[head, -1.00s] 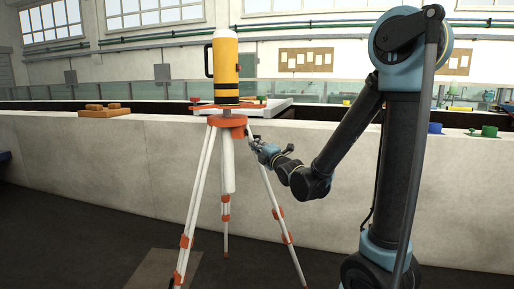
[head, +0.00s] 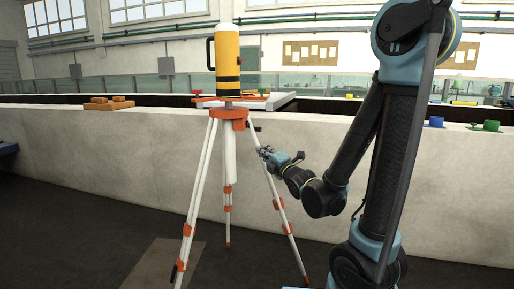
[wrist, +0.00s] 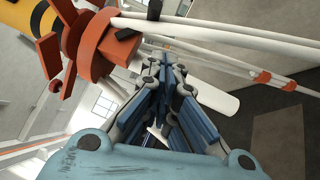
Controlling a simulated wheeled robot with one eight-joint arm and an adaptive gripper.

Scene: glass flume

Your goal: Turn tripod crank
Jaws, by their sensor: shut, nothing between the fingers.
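An orange-and-white tripod (head: 230,118) stands upright in front of the concrete wall, carrying a yellow cylinder with a white top (head: 228,62). A small dark crank handle (head: 256,128) sticks out at the right of the tripod's head. My gripper (head: 262,150) is shut and empty, just below and right of that handle and near the right leg; it looks apart from the handle. In the wrist view my gripper (wrist: 163,75) points past the orange tripod head (wrist: 92,45), which is at the upper left. A dark piece there (wrist: 154,10) may be the crank's grip; I cannot tell.
The low concrete wall (head: 90,160) runs behind the tripod. An orange tray with blocks (head: 108,104) and blue and green cups (head: 490,126) stand on it. The tripod's splayed legs are close to my gripper. Dark floor is clear at left.

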